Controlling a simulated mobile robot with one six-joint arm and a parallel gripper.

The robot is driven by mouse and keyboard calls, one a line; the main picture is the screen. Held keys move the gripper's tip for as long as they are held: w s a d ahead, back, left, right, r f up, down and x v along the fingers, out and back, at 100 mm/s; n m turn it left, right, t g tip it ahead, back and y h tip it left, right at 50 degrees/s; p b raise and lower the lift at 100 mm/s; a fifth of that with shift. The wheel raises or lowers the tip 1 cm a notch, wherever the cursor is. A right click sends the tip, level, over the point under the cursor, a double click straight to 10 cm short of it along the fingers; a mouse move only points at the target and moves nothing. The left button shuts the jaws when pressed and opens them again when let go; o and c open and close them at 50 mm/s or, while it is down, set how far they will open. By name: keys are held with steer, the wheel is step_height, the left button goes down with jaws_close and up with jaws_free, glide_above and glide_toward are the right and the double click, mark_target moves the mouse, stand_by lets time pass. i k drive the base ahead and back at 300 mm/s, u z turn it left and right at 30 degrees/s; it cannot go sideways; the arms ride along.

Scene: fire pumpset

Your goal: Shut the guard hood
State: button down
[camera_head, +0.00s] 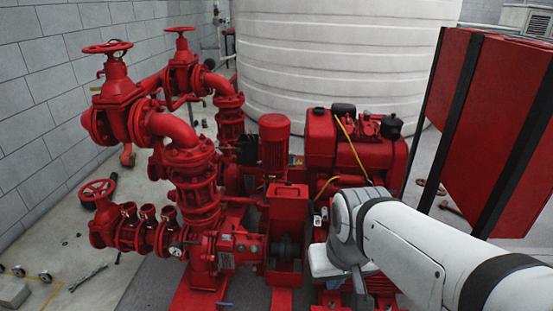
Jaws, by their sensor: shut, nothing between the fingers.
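The guard hood (287,204) is a red box-like cover in the middle of the pumpset. It stands raised behind the dark shaft coupling (287,250), which shows uncovered between red side walls. The wrist end of my white arm is right of the coupling and hood, in front of the engine. I see no contact between my arm and the hood, but the depth gap is hard to judge.
Red pump piping with valves and handwheels (107,47) fills the left. The red engine (349,150) stands behind the hood, with a white tank (340,60) beyond. A red cabinet (490,120) is at right. Open floor (70,250) lies at left.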

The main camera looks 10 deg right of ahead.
mark_target(286, 202)
steer(key=u, duration=0.05)
steer(key=i, duration=1)
steer(key=z, duration=0.05)
